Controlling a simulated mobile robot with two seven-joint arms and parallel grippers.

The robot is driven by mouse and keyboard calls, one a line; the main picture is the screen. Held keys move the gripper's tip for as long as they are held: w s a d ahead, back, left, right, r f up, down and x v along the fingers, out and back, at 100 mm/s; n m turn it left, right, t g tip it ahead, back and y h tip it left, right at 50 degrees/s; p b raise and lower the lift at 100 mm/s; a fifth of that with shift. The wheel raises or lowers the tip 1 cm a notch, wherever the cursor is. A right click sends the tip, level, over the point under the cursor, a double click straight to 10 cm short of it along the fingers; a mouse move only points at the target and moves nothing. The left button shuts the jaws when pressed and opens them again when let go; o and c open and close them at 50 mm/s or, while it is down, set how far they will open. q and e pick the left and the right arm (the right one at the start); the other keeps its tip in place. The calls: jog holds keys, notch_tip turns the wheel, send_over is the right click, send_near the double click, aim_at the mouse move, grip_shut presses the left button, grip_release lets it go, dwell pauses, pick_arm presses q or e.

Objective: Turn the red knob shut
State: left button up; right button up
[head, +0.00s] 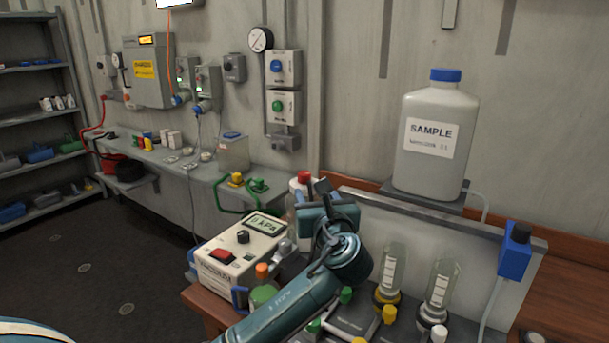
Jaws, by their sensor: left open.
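The gripper and wrist hide part of the white body, and I cannot tell whether a finger touches the red part. A white meter box (240,250) with a lit display, a black knob and a red rocker switch stands to the left. My right gripper is not in view.
Glass tubes (390,268) and coloured valve knobs (389,314) crowd the bench right of my arm. A large sample bottle (436,135) stands on a ledge behind. A blue block (515,252) sits at right. Open dark floor (110,260) lies at left.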

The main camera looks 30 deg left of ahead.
aim_at(306, 178)
pick_arm(q)
jog(key=p+x, duration=0.1)
jog(key=x, duration=1)
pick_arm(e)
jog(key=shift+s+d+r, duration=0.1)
pick_arm(q)
jog(key=shift+c, duration=0.4)
jog(key=c, duration=0.9)
jog(key=shift+o, duration=0.2)
